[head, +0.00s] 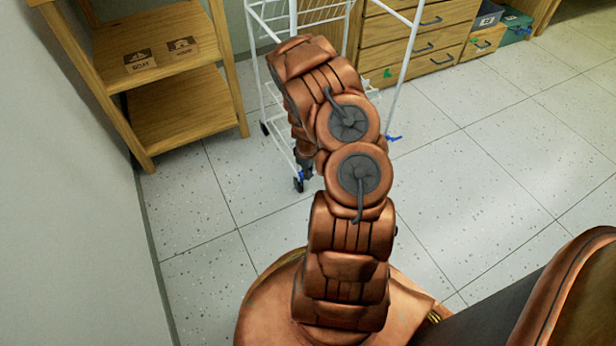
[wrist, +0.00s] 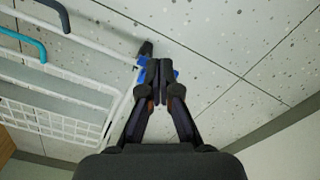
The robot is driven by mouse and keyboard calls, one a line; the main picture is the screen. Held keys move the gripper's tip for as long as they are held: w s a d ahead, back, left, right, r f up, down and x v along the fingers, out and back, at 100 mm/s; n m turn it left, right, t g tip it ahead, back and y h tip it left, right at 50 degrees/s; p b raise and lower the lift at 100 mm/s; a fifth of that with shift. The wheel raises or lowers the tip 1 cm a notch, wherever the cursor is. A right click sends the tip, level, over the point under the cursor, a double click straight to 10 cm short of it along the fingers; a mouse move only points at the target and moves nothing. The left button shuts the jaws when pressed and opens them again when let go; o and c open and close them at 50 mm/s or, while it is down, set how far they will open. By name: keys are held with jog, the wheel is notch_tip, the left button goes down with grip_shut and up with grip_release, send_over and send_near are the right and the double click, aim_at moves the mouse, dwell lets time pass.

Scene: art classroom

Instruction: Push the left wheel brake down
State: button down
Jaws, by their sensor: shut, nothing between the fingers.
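A white wire cart (head: 398,75) stands on small castors, and its frame also shows in the wrist view (wrist: 118,100). The left wheel brake (head: 299,175) is a small blue lever at the cart's near left castor. In the wrist view the blue brake (wrist: 143,76) lies right at my fingertips, partly covered by them, with the dark wheel (wrist: 146,48) just beyond. My gripper (wrist: 161,68) is shut and empty. I cannot tell whether it touches the lever. In the head view my arm hides most of the gripper. Another blue brake (head: 393,138) is at the right castor.
A wooden shelf (head: 185,105) stands left of the cart, and a wooden drawer cabinet (head: 425,40) stands behind it. A white wall (head: 70,200) runs along the left. The speckled tile floor (head: 500,160) is clear to the right.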

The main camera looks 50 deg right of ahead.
jog(key=shift+f, duration=0.6)
notch_tip(320, 180, up, 7)
jog(key=s+p, duration=0.2)
jog(key=p, duration=0.3)
jog(key=shift+a, duration=0.35)
dwell(0.3)
dwell(0.5)
